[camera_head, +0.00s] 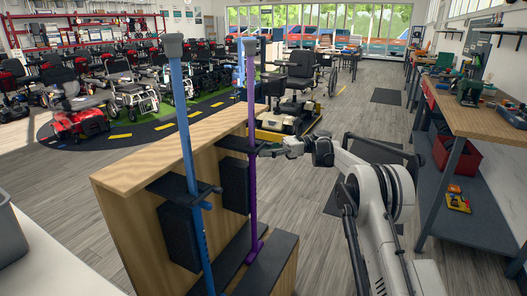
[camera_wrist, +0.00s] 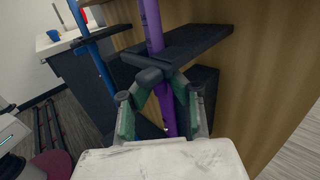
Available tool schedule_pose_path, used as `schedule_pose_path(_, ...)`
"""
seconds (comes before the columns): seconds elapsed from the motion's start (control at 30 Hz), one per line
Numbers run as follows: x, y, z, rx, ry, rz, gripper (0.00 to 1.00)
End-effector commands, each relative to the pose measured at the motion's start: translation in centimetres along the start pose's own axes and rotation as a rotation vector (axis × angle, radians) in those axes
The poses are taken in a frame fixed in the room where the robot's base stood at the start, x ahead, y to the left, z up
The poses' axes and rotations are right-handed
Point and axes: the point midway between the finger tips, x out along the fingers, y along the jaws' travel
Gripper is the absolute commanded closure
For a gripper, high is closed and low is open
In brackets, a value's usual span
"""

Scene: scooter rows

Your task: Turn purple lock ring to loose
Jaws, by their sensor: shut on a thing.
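A purple pole (camera_head: 252,95) stands upright in a rack on the wooden display stand, and it crosses the wrist view (camera_wrist: 152,25). My gripper (camera_head: 266,149) reaches in from the right at the height of the black holder. In the wrist view, my gripper (camera_wrist: 160,78) has its green-sided fingers closed in around purple material (camera_wrist: 165,108) just below the black holder (camera_wrist: 195,42). The purple lock ring is mostly hidden by the fingers, so its turn position cannot be told. A blue pole (camera_head: 187,120) with a blue lock ring (camera_head: 206,205) stands to the left.
The wooden stand (camera_head: 130,185) has dark pads behind the poles. A workbench (camera_head: 465,112) stands at the right. Scooters (camera_head: 80,120) are parked at the back left.

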Motion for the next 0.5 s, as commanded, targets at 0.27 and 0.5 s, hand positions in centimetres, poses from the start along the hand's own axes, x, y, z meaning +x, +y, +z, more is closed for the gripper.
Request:
schedule_pose_path(0.27,-0.01,-0.29,-0.02,0.0,0.0,0.062,1.0)
schedule_pose_path(0.5,0.0,-0.34,-0.02,0.0,0.0,0.082,1.0)
